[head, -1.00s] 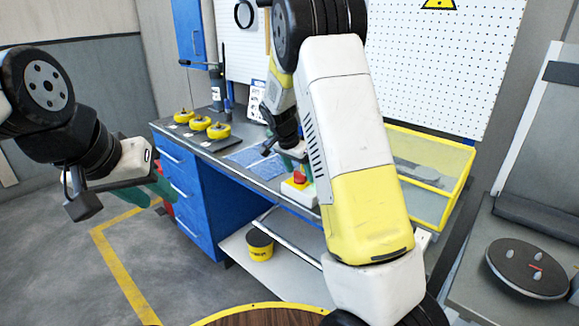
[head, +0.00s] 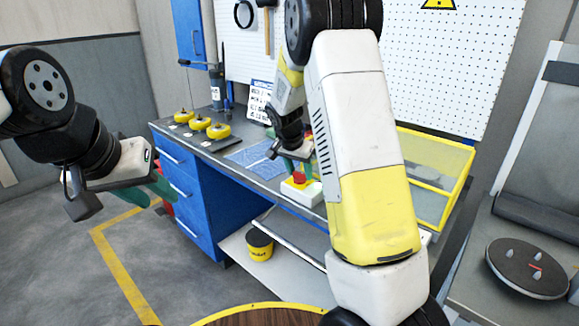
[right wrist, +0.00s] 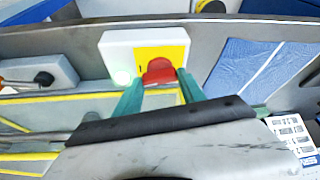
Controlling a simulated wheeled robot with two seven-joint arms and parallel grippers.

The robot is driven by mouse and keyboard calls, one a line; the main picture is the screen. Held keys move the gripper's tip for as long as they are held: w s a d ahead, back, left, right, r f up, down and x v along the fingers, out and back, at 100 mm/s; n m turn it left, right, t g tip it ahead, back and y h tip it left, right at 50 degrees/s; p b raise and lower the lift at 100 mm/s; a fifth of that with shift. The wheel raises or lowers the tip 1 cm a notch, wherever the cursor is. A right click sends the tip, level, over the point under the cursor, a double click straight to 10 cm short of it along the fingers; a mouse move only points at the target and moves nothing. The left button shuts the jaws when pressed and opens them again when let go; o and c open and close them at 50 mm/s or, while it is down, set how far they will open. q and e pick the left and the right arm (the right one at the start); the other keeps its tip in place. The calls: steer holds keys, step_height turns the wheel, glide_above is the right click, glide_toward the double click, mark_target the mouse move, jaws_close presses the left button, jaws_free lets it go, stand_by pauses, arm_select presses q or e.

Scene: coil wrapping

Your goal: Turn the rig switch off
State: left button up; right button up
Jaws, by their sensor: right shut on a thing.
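The rig switch is a white box with a yellow plate (right wrist: 179,53) and a red knob (right wrist: 159,72). It sits near the front edge of the workbench, and in the head view its white box (head: 303,193) shows below my right gripper (head: 299,167).
The grey workbench (head: 205,160) carries several yellow round parts (head: 218,131) and a blue mat (head: 258,158). A yellow-framed bin (head: 433,170) stands right of the switch. A yellow-black can (head: 260,245) sits on the lower shelf. Open floor lies left of the bench.

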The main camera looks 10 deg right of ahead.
steer(key=n, duration=0.1)
steer(key=n+y, duration=0.1)
steer(key=n, duration=0.1)
steer(key=shift+d+n+t, duration=0.2)
steer(key=shift+n+t, duration=0.1)
steer(key=shift+t, duration=0.1)
steer(key=n+y, duration=0.2)
steer(key=n, duration=0.2)
steer(key=shift+d+n, duration=0.15)
steer(key=shift+n, duration=0.15)
steer(key=n+y, duration=0.1)
steer(key=n, duration=0.2)
steer(key=shift+n, duration=0.3)
steer(key=shift+w+n+g+y, duration=0.15)
steer(key=shift+n+y, duration=0.25)
steer(key=shift+n, duration=0.5)
steer(key=shift+s+n+g+y, duration=0.15)
steer(key=shift+n+y, duration=0.25)
steer(key=shift+n, duration=0.5)
steer(key=shift+w, duration=0.1)
steer(key=o, duration=1.4)
steer(key=shift+c, duration=0.2)
steer(key=v, duration=0.7)
steer(key=shift+d+r, duration=0.15)
steer(key=shift+r, duration=0.2)
